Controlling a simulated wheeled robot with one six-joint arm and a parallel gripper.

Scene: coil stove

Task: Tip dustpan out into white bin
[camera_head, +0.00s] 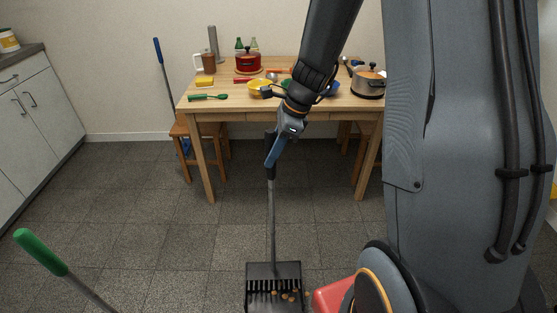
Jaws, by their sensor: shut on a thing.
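My gripper (274,150) is shut on the upper end of the dustpan's long handle. The dustpan (262,268) is black with a grey upright shaft and hangs below my gripper, with its pan at the bottom of the view. Several small orange-brown bits (285,296) lie in the pan, beyond a row of comb-like teeth. The pan's front edge is cut off by the frame, and I cannot tell whether it touches the floor. No white bin is in view.
A wooden table (228,115) with pots and dishes stands behind, with stools below. A green-handled pole (41,252) rises at the lower left. A blue-handled pole (161,65) stands left of the table. White cabinets (35,105) line the left. The tiled floor between is clear.

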